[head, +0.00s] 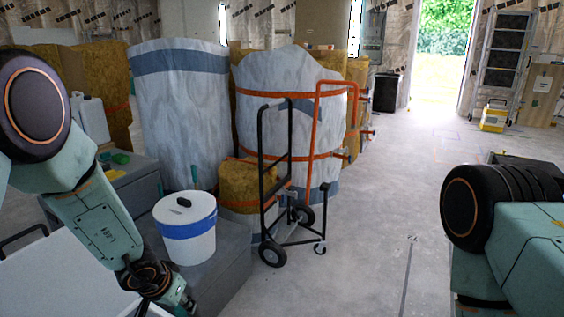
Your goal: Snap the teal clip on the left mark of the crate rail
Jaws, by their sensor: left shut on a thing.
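My left gripper (178,297) is at the bottom of the head view, low in front of the grey block. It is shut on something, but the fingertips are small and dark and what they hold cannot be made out. I cannot pick out the teal clip with certainty. Neither the crate rail nor its left mark can be told in this view. My right arm comes in at the lower right, and its gripper is out of the picture.
A white bucket (187,247) with a blue band stands on a grey block (232,262) near my left gripper. A black hand truck (263,185) stands behind it, before large wrapped rolls (180,95). A white surface (60,280) fills the lower left. The middle floor is clear.

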